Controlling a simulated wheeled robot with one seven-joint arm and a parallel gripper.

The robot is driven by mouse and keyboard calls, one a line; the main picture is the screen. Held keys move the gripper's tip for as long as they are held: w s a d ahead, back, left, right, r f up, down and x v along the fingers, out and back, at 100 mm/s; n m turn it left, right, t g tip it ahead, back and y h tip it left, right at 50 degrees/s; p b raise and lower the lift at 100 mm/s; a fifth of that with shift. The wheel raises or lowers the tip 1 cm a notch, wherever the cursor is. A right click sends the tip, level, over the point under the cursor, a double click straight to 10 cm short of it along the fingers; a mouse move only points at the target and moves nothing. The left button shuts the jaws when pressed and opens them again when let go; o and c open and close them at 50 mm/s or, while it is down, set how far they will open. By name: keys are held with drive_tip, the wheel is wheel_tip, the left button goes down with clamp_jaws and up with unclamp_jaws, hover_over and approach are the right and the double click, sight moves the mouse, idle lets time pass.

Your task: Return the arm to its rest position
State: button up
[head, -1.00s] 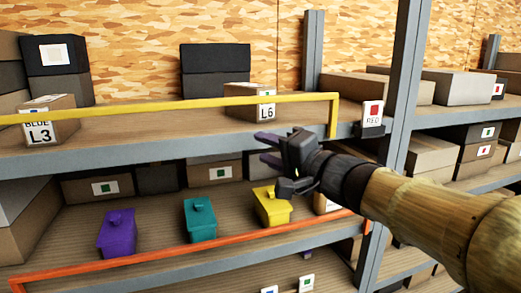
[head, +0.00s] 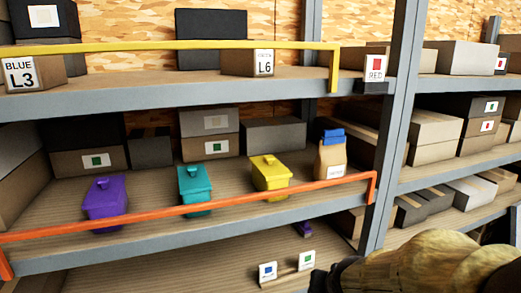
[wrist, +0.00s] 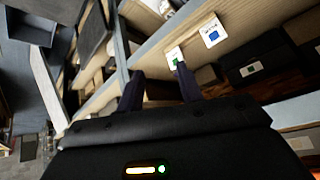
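My arm (head: 425,268) shows as a tan sleeve at the lower right corner of the head view, low in front of the shelves. The wrist view is tilted and shows a shelf edge with a green-marked card (wrist: 174,58) and a blue-marked card (wrist: 212,33) beyond the fingers.
Purple (head: 105,198), teal (head: 195,184) and yellow (head: 270,176) lidded bins and a blue-topped paper bag (head: 331,157) stand on the middle shelf behind an orange rail (head: 190,211). A grey upright (head: 390,130) stands right. Boxes L3 (head: 35,72) and L6 (head: 250,63) sit above.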

drive_tip(key=s+f+n+g+b, duration=0.2)
drive_tip(key=s+f+n+g, duration=0.1)
drive_tip(key=s+f, duration=0.6)
drive_tip(key=shift+s+a+f+g, duration=0.15)
drive_tip(key=shift+s+f+g, duration=0.2)
drive_tip(key=shift+g, duration=0.45)
